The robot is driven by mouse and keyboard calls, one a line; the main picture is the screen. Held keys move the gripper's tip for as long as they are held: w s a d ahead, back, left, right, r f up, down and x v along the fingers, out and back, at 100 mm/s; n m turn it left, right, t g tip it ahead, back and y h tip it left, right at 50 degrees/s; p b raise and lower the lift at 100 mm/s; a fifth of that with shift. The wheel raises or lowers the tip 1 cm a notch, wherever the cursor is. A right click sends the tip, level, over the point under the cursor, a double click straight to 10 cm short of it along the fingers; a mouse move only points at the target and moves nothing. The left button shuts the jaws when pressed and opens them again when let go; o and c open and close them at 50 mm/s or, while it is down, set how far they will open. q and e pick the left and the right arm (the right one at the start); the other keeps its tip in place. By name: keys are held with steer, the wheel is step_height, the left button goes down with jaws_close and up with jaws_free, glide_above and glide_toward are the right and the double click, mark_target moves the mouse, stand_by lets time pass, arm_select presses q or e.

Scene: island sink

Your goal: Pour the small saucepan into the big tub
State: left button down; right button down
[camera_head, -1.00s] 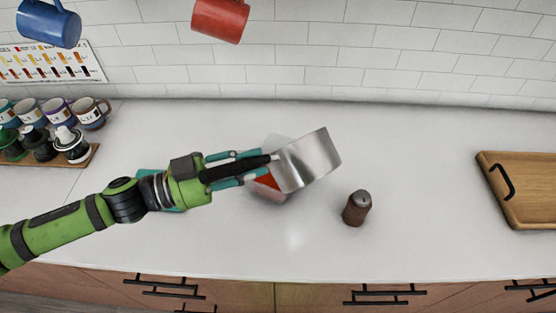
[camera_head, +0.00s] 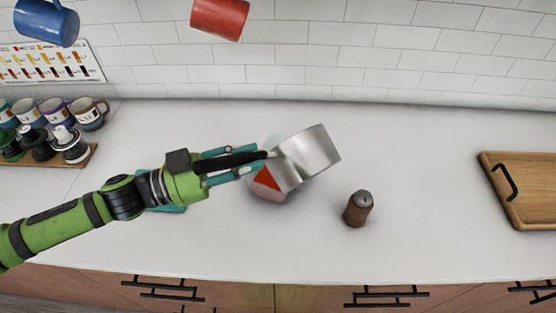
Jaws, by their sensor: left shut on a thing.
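A small silver saucepan (camera_head: 309,155) with a black handle hangs above the counter, tilted on its side. My left gripper (camera_head: 250,166) is shut on the black handle from the left. Beneath and behind the pan is a pale, see-through tub (camera_head: 270,195) with something red showing in it; the pan hides much of it. I cannot see what is inside the pan, or anything flowing from it. My right gripper is not in view.
A brown shaker (camera_head: 358,208) stands right of the tub. A wooden tray (camera_head: 528,195) with a black handle lies at the far right. Several mugs (camera_head: 88,112) and dark items stand at the left. A teal object (camera_head: 165,207) lies partly under my arm.

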arm_select(q)
steer(key=shift+w+a+f+n+b, duration=0.2)
steer(key=shift+w+a+n+b, duration=0.35)
steer(key=shift+w+n+b, duration=0.3)
stand_by(0.4)
steer(key=shift+a+r+h, duration=0.1)
steer(key=shift+h, duration=0.2)
steer(key=shift+w+a+n+t, duration=0.2)
steer(key=shift+w+n+t, duration=0.1)
steer(key=shift+w+n, duration=0.05)
steer(key=shift+w+a+r, duration=0.15)
steer(key=shift+w+a, duration=0.05)
steer(key=shift+w, duration=0.05)
steer(key=shift+w+a+r+n+p, duration=0.1)
steer(key=shift+w+a+n+p, duration=0.25)
steer(key=shift+w+n+p, duration=0.2)
steer(key=shift+w+a+f+n+t+b, duration=0.3)
steer(key=shift+w+a+f+n+t, duration=0.2)
steer(key=shift+w+n, duration=0.3)
